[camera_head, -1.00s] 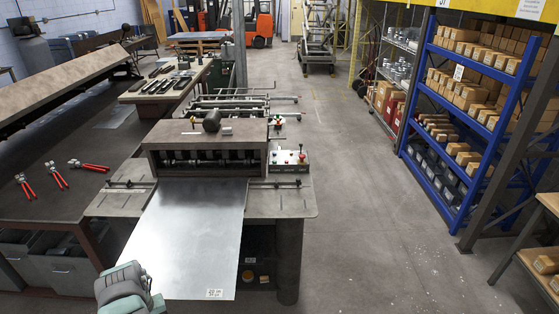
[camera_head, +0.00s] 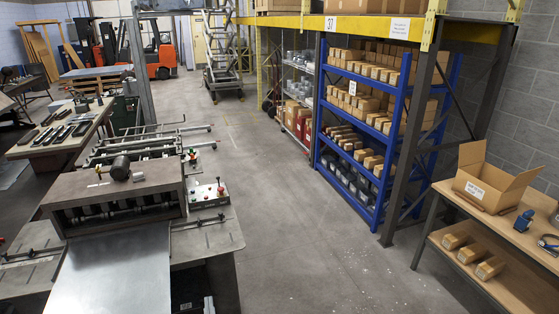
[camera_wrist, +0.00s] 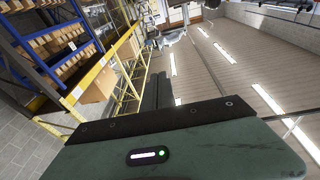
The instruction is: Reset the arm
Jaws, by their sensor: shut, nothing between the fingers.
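My gripper (camera_wrist: 158,92) shows in the wrist view as dark fingers lying together beyond a dark green housing with a small lit indicator. It is shut and empty. The wrist view is tilted upward, with the ceiling and its lights filling the right side. No part of my arm shows in the head view now. The forming machine (camera_head: 120,190) stands at lower left in the head view with a flat metal sheet (camera_head: 112,275) at its front. My gripper is away from both, and neither shows clearly in the wrist view.
A blue rack (camera_head: 375,85) of cardboard boxes stands right of centre, under a yellow beam. A workbench (camera_head: 500,240) with an open carton (camera_head: 490,185) is at the right. A tool table (camera_head: 62,128) is at the left. The concrete aisle (camera_head: 270,180) between is clear.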

